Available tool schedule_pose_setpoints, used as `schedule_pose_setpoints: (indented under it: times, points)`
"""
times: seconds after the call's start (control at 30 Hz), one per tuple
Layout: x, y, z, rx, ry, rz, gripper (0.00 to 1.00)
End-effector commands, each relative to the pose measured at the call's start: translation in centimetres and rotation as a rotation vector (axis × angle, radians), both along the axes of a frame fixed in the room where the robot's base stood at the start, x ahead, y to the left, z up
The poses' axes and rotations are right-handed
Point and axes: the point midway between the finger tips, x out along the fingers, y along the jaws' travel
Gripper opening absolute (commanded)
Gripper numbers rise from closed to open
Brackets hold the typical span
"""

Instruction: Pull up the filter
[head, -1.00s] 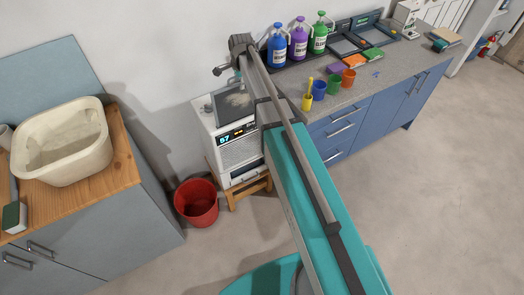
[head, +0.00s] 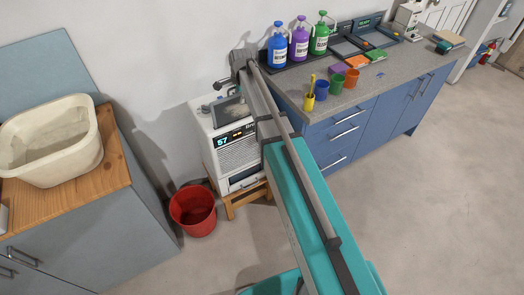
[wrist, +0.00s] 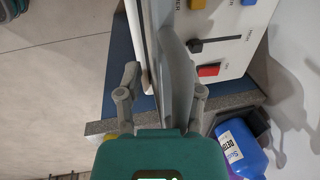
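The white machine (head: 235,150) with a lit "57" display stands on a low wooden stand against the wall. A dark-framed panel with a dusty grey patch, seemingly the filter (head: 232,112), shows at its top, partly hidden by my arm. My gripper (head: 224,82) is above the machine's top at the back. In the wrist view my gripper (wrist: 162,95) has its two fingers apart, with a grey curved bar (wrist: 180,70) running between them. I cannot tell whether the fingers touch it. A white panel with coloured buttons (wrist: 222,45) is to the right.
A red bucket (head: 193,211) stands on the floor left of the machine. A wooden-topped cabinet (head: 112,175) holds a cream tub (head: 45,165). The blue counter (head: 345,130) on the right carries bottles and cups. Floor at the right is clear.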

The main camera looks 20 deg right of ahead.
Motion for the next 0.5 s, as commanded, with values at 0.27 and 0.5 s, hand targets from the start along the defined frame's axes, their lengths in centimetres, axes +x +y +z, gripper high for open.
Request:
schedule_pose_setpoints:
  times: [0.27, 0.5]
  points:
    - [-0.1, 0.0, -1.7, 0.000, 0.001, 0.000, 0.48]
    - [-0.3, -0.1, 0.2, 0.000, 0.001, 0.000, 0.48]
